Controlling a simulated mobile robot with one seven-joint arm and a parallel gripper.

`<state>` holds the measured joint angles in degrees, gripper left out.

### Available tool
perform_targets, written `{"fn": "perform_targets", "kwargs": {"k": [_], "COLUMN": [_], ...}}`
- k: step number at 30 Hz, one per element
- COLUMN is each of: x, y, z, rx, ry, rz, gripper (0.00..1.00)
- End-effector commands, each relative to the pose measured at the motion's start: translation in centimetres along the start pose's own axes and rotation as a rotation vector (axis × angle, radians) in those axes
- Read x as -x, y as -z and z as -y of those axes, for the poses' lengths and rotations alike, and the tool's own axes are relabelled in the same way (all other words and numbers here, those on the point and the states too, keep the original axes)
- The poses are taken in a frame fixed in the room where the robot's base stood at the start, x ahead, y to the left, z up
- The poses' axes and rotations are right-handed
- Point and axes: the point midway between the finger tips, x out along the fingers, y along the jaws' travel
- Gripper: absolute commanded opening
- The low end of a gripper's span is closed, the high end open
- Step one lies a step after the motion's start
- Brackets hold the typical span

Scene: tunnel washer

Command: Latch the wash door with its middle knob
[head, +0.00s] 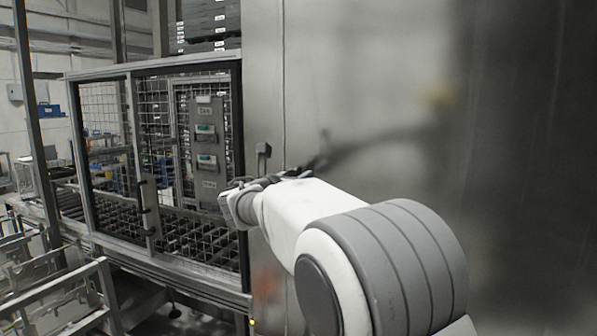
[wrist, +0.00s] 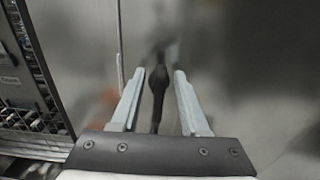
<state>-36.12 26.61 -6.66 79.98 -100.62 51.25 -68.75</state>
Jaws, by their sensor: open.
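The wash door seems to be the large brushed steel panel (head: 370,80) right of a vertical seam; it also fills the right of the wrist view (wrist: 240,60). A dark knob with a rounded head and a thin stem (wrist: 158,82) shows in the wrist view, standing between the two pale fingers of my gripper (wrist: 159,76). The fingers are apart, with a gap on each side of the knob; contact is not visible. In the head view my arm hides most of the gripper. A dark shape (head: 322,150) beyond it may be the knob or a reflection.
A short dark upright handle (head: 262,158) is on the steel left of the seam. A mesh guard (head: 160,160) with a grey control box (head: 205,150) stands further left, over a roller conveyor. A metal rack (head: 70,295) is at the lower left.

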Motion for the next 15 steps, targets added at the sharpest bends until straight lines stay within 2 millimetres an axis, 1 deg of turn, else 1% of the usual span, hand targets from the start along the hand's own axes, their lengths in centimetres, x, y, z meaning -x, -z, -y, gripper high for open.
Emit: {"fn": "perform_targets", "kwargs": {"k": [3, 10, 11, 15], "x": [-0.49, -0.51, -0.51, -0.49], "y": [0.0, 0.04, 0.04, 0.04], "z": [0.03, 0.01, 0.01, 0.01], "rx": [0.0, -0.001, -0.001, -0.001], "ry": [0.001, 0.0, 0.0, 0.0], "rz": [0.0, 0.0, 0.0, 0.0], "gripper": [0.45, 0.45, 0.41, 0.16]}}
